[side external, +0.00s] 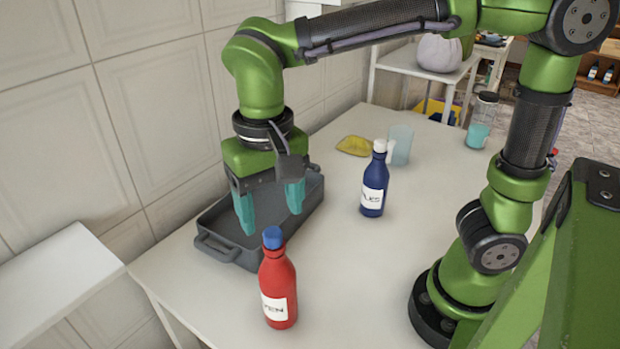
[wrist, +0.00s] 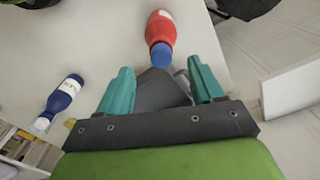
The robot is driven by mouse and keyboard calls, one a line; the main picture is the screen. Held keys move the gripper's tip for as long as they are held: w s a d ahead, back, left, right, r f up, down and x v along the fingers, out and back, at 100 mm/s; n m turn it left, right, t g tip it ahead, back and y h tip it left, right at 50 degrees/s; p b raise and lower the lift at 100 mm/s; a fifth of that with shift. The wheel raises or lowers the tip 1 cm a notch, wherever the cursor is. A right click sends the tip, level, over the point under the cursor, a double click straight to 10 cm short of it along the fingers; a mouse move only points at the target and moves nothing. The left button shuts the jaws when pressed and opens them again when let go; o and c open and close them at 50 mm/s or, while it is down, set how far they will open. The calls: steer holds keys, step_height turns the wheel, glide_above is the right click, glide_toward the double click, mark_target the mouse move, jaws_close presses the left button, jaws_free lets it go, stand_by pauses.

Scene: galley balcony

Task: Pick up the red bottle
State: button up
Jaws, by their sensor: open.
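The red bottle (side external: 279,284) stands upright near the front edge of the white table, with a blue cap and a white label. In the wrist view the red bottle (wrist: 162,32) is at the top middle, its blue cap towards me, beyond my fingertips. My gripper (side external: 270,212) points down over the grey tray, behind the red bottle and apart from it. Its teal fingers are open with nothing held between them. The wrist view also shows my gripper (wrist: 163,82) spread wide.
A grey tray (side external: 222,247) lies under my gripper, against the wall side. A blue bottle (side external: 374,182) with a white cap stands right of it. A clear cup (side external: 400,146) and a yellow item (side external: 355,146) are farther back. The table right of the red bottle is clear.

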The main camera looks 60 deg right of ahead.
mark_target(274, 248)
step_height(274, 248, down, 9)
steer(key=shift+r, duration=0.2)
steer(key=shift+a+r, duration=0.1)
jaws_close()
stand_by(0.5)
